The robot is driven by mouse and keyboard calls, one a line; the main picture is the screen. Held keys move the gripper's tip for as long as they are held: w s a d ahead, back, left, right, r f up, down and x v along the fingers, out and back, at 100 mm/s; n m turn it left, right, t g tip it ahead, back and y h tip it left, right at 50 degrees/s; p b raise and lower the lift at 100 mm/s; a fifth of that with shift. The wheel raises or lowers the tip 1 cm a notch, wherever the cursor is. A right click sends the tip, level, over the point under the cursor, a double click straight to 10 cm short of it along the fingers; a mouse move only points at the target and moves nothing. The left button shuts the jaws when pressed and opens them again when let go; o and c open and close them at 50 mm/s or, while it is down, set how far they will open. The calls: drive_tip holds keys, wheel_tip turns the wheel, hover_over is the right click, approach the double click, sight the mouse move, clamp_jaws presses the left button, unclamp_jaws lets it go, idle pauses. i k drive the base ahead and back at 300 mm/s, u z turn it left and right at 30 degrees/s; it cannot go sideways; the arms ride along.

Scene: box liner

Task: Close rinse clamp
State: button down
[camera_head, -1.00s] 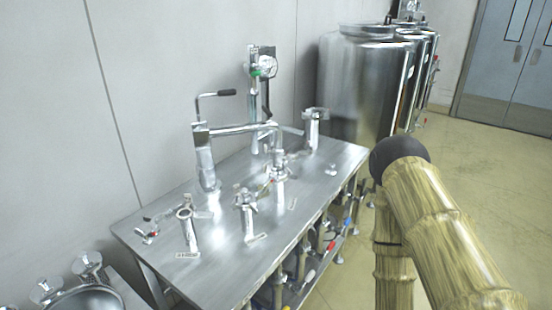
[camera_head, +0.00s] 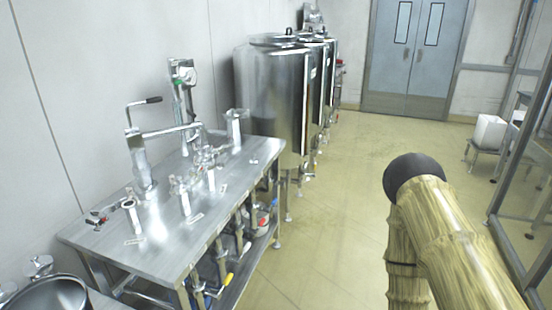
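A steel table (camera_head: 160,258) stands at the left against the wall, with several small metal fittings and clamps on top. A clamp-like fitting (camera_head: 131,213) stands near its front left corner, and another fitting (camera_head: 183,199) stands near the middle. A lever-handled press (camera_head: 141,165) with a black grip rises behind them. I cannot tell which fitting is the rinse clamp, or whether it is open or shut. My tan, bamboo-patterned arm shows at the lower right, well away from the table. My gripper is not in view.
Tall steel tanks (camera_head: 272,97) stand along the wall behind the table. A round steel vessel (camera_head: 48,293) is at the lower left corner. A glass-panelled frame (camera_head: 522,195) stands at the right. The floor (camera_head: 335,190) between is clear, up to grey double doors (camera_head: 408,62).

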sight(222, 150)
drive_tip(key=z, duration=0.25)
drive_tip(key=k, duration=0.45)
drive_tip(key=u, duration=1)
drive_tip(key=i, duration=1.25)
drive_tip(key=z, duration=0.2)
